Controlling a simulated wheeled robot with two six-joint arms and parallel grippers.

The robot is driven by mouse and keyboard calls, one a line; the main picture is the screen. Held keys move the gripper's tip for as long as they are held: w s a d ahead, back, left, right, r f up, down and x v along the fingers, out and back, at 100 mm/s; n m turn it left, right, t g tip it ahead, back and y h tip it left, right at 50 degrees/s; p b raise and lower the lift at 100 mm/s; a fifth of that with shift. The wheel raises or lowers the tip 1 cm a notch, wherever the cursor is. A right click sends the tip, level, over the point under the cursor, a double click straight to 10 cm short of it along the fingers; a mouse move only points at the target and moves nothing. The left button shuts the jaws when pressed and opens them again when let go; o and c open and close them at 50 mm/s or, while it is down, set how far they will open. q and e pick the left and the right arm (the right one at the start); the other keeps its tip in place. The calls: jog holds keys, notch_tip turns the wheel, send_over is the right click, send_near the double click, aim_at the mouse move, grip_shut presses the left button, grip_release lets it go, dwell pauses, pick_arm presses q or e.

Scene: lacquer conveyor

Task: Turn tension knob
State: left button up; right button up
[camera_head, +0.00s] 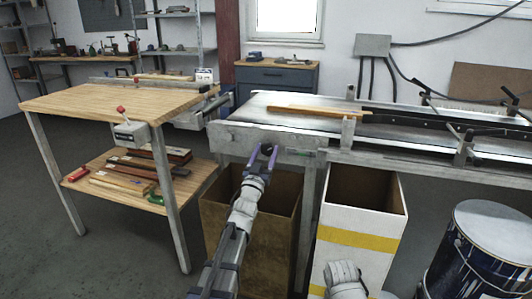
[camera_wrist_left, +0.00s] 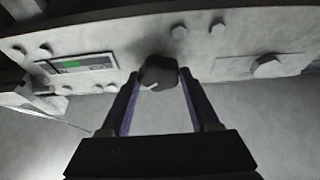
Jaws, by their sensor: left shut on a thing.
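The tension knob (camera_wrist_left: 158,72) is a dark, rounded knob with a small light mark. It sits on the grey side plate (camera_wrist_left: 215,35) of the conveyor, which in the head view is the near end (camera_head: 230,138) of the conveyor frame. My left gripper (camera_head: 264,151) reaches up to this plate. In the left wrist view its purple fingers (camera_wrist_left: 157,82) are shut on the knob, one on each side. In the head view the fingers mostly hide the knob. My right gripper is not in view; only a piece of my right arm shows at the bottom.
A brown open box (camera_head: 220,225) and a white box with yellow bands (camera_head: 340,240) stand below the conveyor. A blue drum (camera_head: 490,235) is at right. A wooden bench (camera_head: 115,100) stands left. A wooden strip (camera_head: 310,111) lies on the belt. A small display (camera_wrist_left: 75,65) is beside the knob.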

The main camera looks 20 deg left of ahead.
pick_arm(q)
jog(key=c, duration=0.3)
jog(key=shift+m, duration=0.3)
jog(key=m+h, duration=0.1)
jog(key=m, duration=0.1)
jog(key=m+h, duration=0.1)
jog(key=m, duration=0.1)
jog(key=shift+m+h+p, duration=0.3)
jog(key=shift+m, duration=0.1)
jog(key=shift+m+g+h+p, duration=0.4)
jog(key=shift+m+h, duration=0.25)
jog(key=shift+m, duration=0.7)
jog(key=shift+m+g+h+p, duration=0.35)
jog(key=shift+m+h, duration=0.3)
jog(key=shift+m, duration=0.7)
jog(key=shift+m+g, duration=0.25)
jog(key=shift+m, duration=0.05)
jog(key=o, duration=1.4)
